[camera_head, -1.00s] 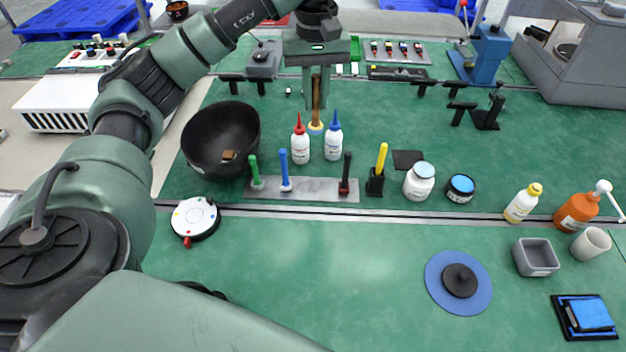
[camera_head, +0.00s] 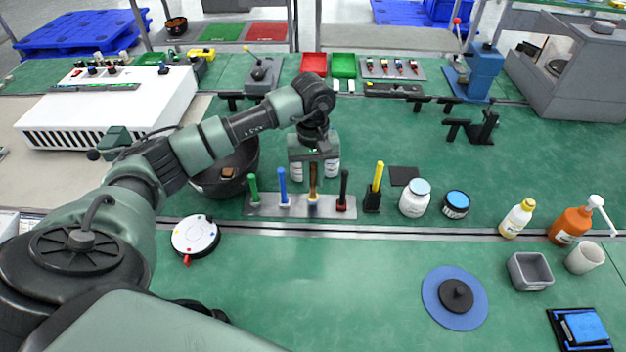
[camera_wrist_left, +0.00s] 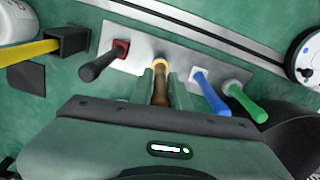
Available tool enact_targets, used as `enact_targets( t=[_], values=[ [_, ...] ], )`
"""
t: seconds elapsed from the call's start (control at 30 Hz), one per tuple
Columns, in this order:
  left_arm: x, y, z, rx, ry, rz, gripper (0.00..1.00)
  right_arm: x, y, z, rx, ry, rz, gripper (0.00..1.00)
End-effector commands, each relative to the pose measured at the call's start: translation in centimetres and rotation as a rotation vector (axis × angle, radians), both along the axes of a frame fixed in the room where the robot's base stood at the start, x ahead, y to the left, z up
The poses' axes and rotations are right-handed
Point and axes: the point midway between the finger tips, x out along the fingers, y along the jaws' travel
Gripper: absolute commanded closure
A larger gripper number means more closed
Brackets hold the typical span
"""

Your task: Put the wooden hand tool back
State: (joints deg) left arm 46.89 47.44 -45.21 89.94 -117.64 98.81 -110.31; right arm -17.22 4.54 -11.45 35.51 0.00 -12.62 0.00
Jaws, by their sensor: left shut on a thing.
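My left gripper (camera_head: 313,178) is shut on the wooden hand tool (camera_head: 312,190), which is upright with its brown handle between the fingers. The tool's lower end is at the grey rack plate (camera_head: 326,209), in the gap between the blue-handled tool (camera_head: 283,188) and the black-handled tool (camera_head: 343,192). The left wrist view shows the wooden tool (camera_wrist_left: 160,84) between the fingers, with a yellowish lower part over the plate (camera_wrist_left: 140,62). I cannot tell if it is fully seated. The green-handled tool (camera_head: 253,190) stands at the plate's left end. My right gripper is not in view.
A black bowl (camera_head: 228,175) stands left of the rack. Two white bottles (camera_head: 333,168) are partly hidden behind my left gripper. A black holder with a yellow stick (camera_head: 373,195) and a white jar (camera_head: 415,199) stand to the right. The front green mat (camera_head: 340,280) has free room.

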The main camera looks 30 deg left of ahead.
Motion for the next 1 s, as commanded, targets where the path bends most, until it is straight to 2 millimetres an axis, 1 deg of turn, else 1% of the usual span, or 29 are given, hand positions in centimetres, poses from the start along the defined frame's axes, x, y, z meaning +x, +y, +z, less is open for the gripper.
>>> enact_targets(
  t=[0.03,0.13,0.37,0.47,0.5,0.57,0.6,0.87,0.97,1.0],
  values=[
    [-0.1,0.0,-0.7,-0.001,0.004,0.001,1.00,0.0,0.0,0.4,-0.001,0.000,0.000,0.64],
    [-0.1,0.0,-1.7,-0.001,0.001,0.001,1.00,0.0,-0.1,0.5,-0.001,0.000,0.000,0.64],
    [0.0,0.0,-1.8,0.001,-0.001,0.000,1.00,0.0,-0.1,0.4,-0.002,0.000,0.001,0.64],
    [0.0,0.0,-2.1,0.001,-0.001,0.000,1.00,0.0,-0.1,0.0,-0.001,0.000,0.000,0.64],
    [0.0,0.0,-2.1,0.001,-0.001,0.000,0.80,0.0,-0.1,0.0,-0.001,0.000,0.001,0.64],
    [0.0,0.0,-2.0,0.001,-0.001,0.000,0.64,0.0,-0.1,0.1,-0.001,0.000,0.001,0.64],
    [0.0,0.0,-2.0,0.001,-0.001,0.000,0.61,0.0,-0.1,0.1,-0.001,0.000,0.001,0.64],
    [0.0,0.0,-2.0,0.000,0.000,0.000,0.61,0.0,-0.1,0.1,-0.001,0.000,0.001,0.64],
    [0.0,0.0,-1.6,0.000,0.000,0.000,0.61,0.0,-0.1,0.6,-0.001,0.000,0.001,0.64],
    [0.0,0.0,-1.4,0.000,-0.001,0.000,0.61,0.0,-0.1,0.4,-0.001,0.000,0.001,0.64]
  ],
)
